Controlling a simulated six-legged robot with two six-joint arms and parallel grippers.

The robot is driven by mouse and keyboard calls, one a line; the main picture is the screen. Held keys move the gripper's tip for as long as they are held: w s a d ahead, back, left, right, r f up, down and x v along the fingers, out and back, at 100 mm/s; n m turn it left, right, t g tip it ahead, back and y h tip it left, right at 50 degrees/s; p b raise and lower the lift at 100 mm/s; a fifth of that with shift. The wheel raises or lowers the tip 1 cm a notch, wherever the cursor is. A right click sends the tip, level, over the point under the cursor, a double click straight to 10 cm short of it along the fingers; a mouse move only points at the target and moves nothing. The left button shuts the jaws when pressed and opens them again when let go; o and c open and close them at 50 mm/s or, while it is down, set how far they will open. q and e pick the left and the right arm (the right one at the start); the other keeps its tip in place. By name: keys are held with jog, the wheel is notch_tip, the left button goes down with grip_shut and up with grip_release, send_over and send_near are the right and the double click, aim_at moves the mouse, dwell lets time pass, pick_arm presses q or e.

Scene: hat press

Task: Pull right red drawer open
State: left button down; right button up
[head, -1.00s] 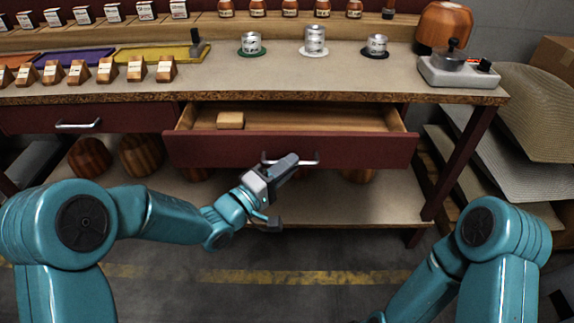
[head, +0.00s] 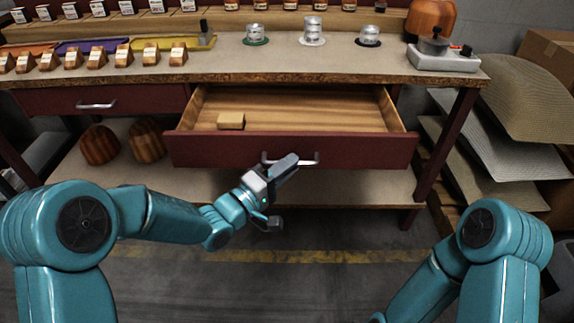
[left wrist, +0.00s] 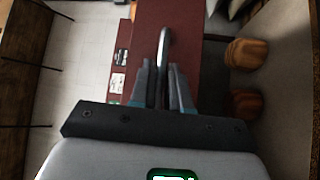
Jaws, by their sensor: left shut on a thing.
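The right red drawer (head: 370,151) is pulled well out of the bench in the head view. Its wooden inside shows, with a small wooden block (head: 231,121) near the left side. A metal bar handle (head: 309,162) sits on its front. My left gripper (head: 285,167) is at the handle and shut on it. In the left wrist view the handle (left wrist: 164,45) stands between the two fingers (left wrist: 163,85), in front of the red drawer front (left wrist: 187,30). My right gripper is out of the picture; only my right arm shows at the lower right.
The left drawer (head: 60,100) is closed. Small tins, several labelled wooden blocks and a grey device (head: 442,56) stand on the benchtop (head: 330,68). Wooden hat forms (head: 146,141) sit on the lower shelf. Stacked woven hat bodies (head: 520,100) stand at right. The floor in front is clear.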

pick_arm(q)
jog(key=shift+w, duration=0.25)
jog(key=c, duration=1.2)
grip_release()
jog(key=shift+a, duration=0.1)
jog(key=shift+o, duration=0.2)
jog(key=p+v, duration=0.2)
jog(key=v, duration=1.4)
jog(key=shift+a, duration=0.1)
